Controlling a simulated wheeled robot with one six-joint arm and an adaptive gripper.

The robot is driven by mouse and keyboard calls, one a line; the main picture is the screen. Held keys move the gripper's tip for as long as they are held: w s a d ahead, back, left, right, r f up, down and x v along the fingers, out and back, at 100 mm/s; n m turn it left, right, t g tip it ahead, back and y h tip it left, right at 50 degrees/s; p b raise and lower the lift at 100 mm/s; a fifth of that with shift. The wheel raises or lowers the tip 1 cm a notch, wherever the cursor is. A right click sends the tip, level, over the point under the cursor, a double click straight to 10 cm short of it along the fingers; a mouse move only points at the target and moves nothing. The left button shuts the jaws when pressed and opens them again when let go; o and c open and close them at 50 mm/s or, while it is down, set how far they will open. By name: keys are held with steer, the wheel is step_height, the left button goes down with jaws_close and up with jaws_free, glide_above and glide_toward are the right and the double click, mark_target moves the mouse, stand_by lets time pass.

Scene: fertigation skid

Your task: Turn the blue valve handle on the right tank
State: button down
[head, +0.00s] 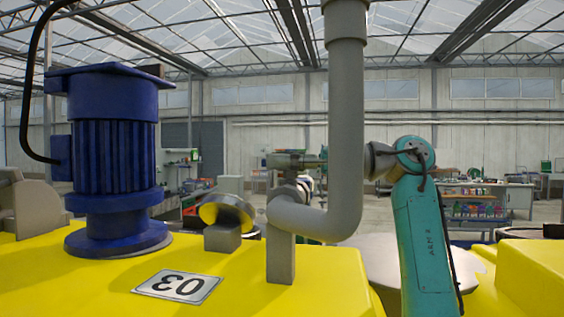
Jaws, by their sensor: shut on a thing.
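A grey pipe (346,120) comes down in front of me and bends left near the yellow tank top (250,270). At its left end is a small bluish part (292,194), which I take for the blue valve handle; its shape and angle are hard to make out. My teal arm rises at the right and its wrist reaches left behind the pipe. My gripper (300,182) is small and partly hidden there, at the bluish part. It is shut on the handle, though the fingertips are not clear.
A large blue motor (115,150) stands on the tank at the left. A yellow-faced round fitting (226,212) sits beside the pipe. The upright pipe stands between my view and the wrist. Workbenches (487,195) are far back.

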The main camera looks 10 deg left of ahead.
steer(key=shift+w+m+t, duration=0.15)
steer(key=shift+m+t, duration=1.05)
steer(key=shift+t, duration=0.7)
steer(key=c, duration=1.1)
jaws_free()
steer(key=d, duration=1.2)
steer(key=shift+s, duration=0.3)
